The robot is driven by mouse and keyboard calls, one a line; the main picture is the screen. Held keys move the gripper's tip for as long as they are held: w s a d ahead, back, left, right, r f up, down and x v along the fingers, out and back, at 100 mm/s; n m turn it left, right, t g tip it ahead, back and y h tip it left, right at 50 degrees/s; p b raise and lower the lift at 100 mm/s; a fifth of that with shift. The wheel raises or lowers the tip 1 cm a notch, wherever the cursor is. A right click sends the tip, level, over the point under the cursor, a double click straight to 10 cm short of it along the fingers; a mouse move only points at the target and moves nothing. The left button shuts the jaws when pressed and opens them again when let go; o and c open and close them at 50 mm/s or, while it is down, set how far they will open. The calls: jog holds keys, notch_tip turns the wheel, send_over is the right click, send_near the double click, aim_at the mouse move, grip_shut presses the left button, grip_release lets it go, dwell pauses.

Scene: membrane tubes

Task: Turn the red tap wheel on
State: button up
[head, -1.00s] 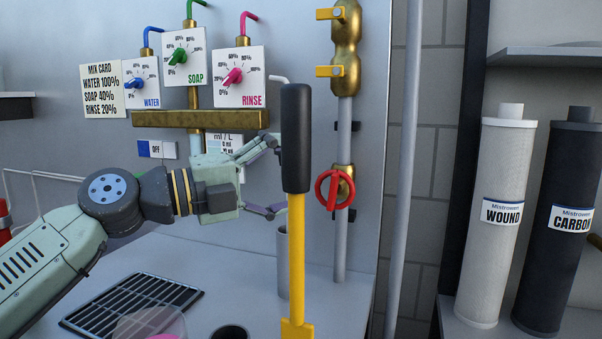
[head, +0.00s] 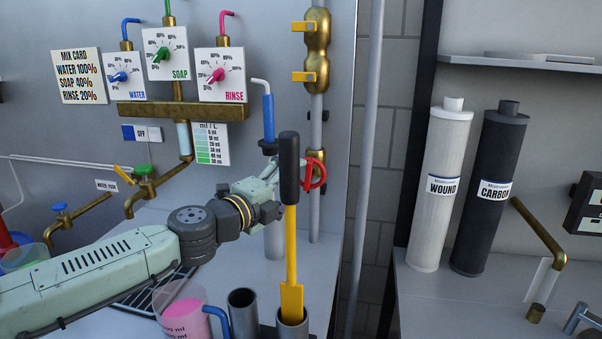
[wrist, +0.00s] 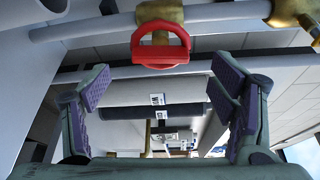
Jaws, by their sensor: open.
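The red tap wheel (head: 316,174) sits on a brass valve on the grey vertical pipe, right of the black-handled tool in the head view. In the wrist view the red wheel (wrist: 160,46) is at the upper middle, beyond and above the gap between my fingers. My gripper (wrist: 160,92) is open and empty, with purple pads apart on either side. In the head view my gripper (head: 276,185) is close to the wheel on its left, its fingertips partly hidden behind the black handle. I cannot see any contact with the wheel.
A yellow tool with a black handle (head: 289,170) stands in a grey tube in front of my gripper. A measuring jug with pink liquid (head: 183,312) is below my arm. Brass dispenser taps (head: 150,190) are on the left. Two filter cartridges (head: 440,188) stand on the right.

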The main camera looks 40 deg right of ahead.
aim_at(305, 177)
jog(key=shift+p+x, duration=0.5)
jog(key=shift+x, duration=1.7)
jog(key=shift+c, duration=0.2)
jog(key=c, duration=1.1)
